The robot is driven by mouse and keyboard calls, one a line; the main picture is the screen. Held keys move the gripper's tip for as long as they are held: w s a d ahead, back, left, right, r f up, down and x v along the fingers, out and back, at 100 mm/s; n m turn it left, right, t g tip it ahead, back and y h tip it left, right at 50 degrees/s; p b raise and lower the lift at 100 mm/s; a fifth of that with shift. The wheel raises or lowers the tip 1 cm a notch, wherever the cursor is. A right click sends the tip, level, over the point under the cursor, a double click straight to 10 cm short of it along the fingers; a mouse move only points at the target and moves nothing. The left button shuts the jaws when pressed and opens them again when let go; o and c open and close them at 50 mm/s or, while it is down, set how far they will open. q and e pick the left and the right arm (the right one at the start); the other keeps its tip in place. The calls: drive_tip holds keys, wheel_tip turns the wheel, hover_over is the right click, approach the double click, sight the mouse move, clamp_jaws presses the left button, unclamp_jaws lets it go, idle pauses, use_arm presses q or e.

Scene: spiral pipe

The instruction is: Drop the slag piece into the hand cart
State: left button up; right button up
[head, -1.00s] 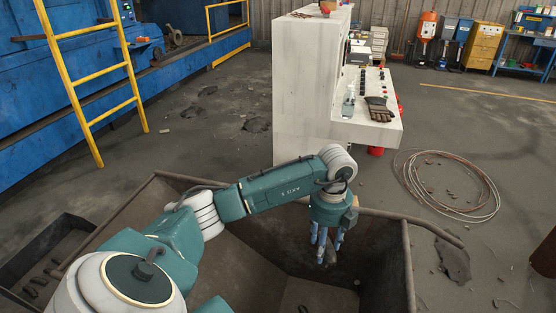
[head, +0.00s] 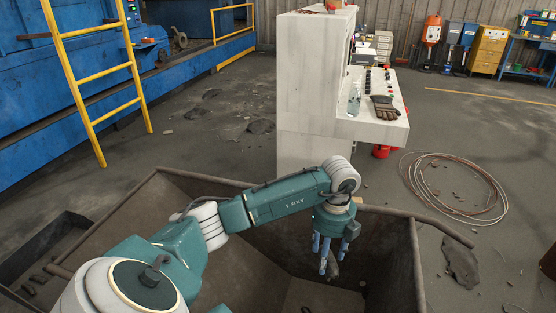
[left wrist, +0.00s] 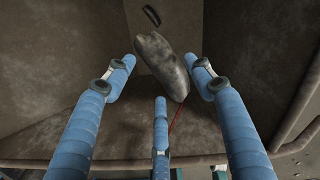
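The slag piece (head: 334,266) is a grey, elongated lump at the fingertips of my left gripper (head: 330,258), inside the hand cart's opening. In the left wrist view, the slag (left wrist: 163,64) lies tilted just beyond the spread blue fingers (left wrist: 160,74). The right-hand fingertip looks close to it; I cannot tell if they touch. The left gripper is open, pointing down. The hand cart (head: 385,262) is a brown, rusty metal bin below; its inner walls (left wrist: 60,65) fill the wrist view. My left arm hides part of it. My right gripper is not in view.
A pale control cabinet (head: 305,100) stands behind the cart, with a glove (head: 385,108) and bottle (head: 354,100) on its ledge. A cable coil (head: 455,188) lies on the floor at right. A yellow ladder (head: 100,75) leans at left.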

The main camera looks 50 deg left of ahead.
use_arm(q)
drive_tip(key=shift+o, duration=0.9)
wheel_tip(320, 180, up, 12)
idle(0.3)
